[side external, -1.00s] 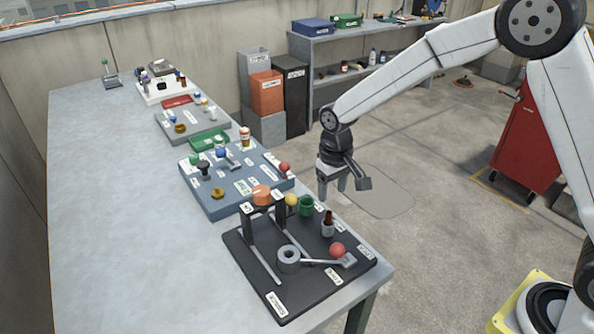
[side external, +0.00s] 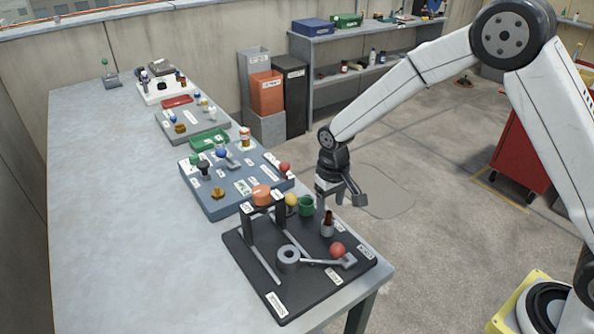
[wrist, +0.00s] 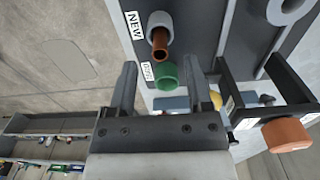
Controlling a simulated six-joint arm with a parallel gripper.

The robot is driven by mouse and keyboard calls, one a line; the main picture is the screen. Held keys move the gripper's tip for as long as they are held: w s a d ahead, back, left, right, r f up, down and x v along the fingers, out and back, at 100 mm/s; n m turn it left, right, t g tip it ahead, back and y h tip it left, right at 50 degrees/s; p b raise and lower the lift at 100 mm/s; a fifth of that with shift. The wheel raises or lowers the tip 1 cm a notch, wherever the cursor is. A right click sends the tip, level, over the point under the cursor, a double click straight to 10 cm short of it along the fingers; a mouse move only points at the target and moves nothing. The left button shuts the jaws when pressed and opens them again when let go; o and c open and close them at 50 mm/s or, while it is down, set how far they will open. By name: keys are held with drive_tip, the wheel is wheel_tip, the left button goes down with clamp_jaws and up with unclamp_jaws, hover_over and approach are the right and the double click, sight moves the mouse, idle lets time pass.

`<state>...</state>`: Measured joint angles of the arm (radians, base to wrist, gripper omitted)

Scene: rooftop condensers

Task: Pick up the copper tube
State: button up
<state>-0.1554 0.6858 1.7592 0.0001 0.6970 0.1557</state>
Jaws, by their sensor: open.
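The copper tube (side external: 328,217) stands in a grey cup (side external: 327,230) on the black board (side external: 285,305) at the near end of the bench. In the wrist view the copper tube (wrist: 160,42) pokes out of the grey cup (wrist: 160,20), seen from above. My gripper (side external: 330,204) is open and empty, just above and behind the tube in the side view. In the wrist view the two fingers of my gripper (wrist: 163,70) point toward the tube and lie apart on either side, with the tube between their lines. The tube's lower part is hidden in the cup.
A green cup (side external: 306,206) stands close beside the grey cup. A black frame (side external: 265,212) with an orange knob (side external: 261,193), a yellow ball (side external: 291,200) and a red ball (side external: 337,250) are nearby. A blue-grey board (side external: 215,207) lies further along the bench.

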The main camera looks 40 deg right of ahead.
sight(329, 212)
drive_tip(key=shift+f, duration=1.85)
drive_tip(key=shift+c, duration=0.3)
clamp_jaws()
